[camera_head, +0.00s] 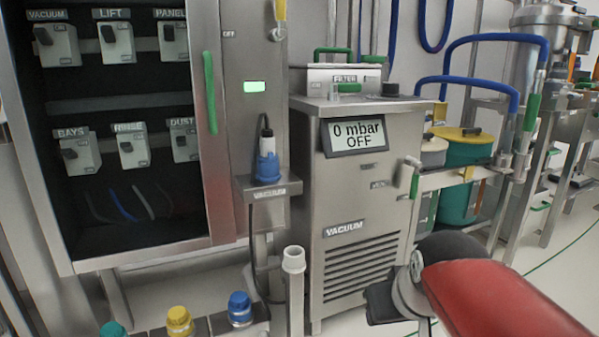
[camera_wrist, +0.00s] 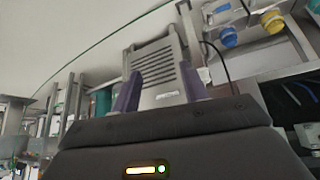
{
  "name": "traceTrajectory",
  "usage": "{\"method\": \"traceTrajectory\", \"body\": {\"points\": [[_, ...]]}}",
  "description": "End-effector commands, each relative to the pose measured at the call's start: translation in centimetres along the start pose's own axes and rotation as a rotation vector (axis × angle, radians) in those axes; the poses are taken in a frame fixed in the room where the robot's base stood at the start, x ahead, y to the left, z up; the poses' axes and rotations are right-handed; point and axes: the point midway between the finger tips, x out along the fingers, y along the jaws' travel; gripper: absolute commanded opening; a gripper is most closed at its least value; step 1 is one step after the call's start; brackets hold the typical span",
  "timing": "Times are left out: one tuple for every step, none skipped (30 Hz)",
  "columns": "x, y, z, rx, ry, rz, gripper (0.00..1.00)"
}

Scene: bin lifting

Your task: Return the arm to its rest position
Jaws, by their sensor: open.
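My arm (camera_head: 500,295), with a red link and a dark rounded joint, reaches in from the lower right in the head view, in front of the vacuum unit. My gripper (camera_wrist: 161,82) shows in the wrist view with its two purple fingers well apart and nothing between them. Beyond the fingers is the steel vacuum unit (camera_wrist: 162,58), apart from them and seen at a tilt. In the head view, a dark part of the arm's end shows low by the vacuum unit (camera_head: 345,205); the fingertips cannot be made out there.
An open control cabinet (camera_head: 222,165) with labelled switches stands at left. A holder with a blue-based device (camera_head: 267,165) juts beside the vacuum unit, whose display reads 0 mbar OFF. Capped bottles (camera_head: 180,320) stand low at front left.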

Motion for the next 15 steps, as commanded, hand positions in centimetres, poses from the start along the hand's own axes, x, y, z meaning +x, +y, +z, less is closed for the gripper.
{"method": "traceTrajectory", "body": {"points": [[-0.4,-0.2,2.2,0.013,-0.009,0.005,0.44],[-0.5,-0.2,3.3,0.023,-0.017,0.009,0.44],[-0.6,-0.2,4.8,0.037,-0.026,0.012,0.44],[-0.6,-0.2,5.9,0.045,-0.033,0.016,0.44],[-0.6,-0.3,6.9,0.055,-0.039,0.018,0.44],[-0.6,-0.3,8.3,0.066,-0.048,0.021,0.44],[-0.6,-0.2,9.3,0.074,-0.054,0.023,0.44],[-0.5,-0.2,10.2,0.084,-0.059,0.024,0.44],[-0.4,-0.2,11.5,0.094,-0.066,0.027,0.44],[-1.4,-0.2,10.9,0.098,-0.068,0.029,0.44],[-2.4,-0.1,10.1,0.098,-0.068,0.029,0.44],[-3.1,-0.1,9.6,0.098,-0.07,0.029,0.44],[-3.6,-0.1,9.3,0.098,-0.07,0.029,0.44],[-4.1,-0.1,8.9,0.097,-0.07,0.029,0.44],[-4.9,0.0,8.4,0.097,-0.07,0.029,0.44]]}}
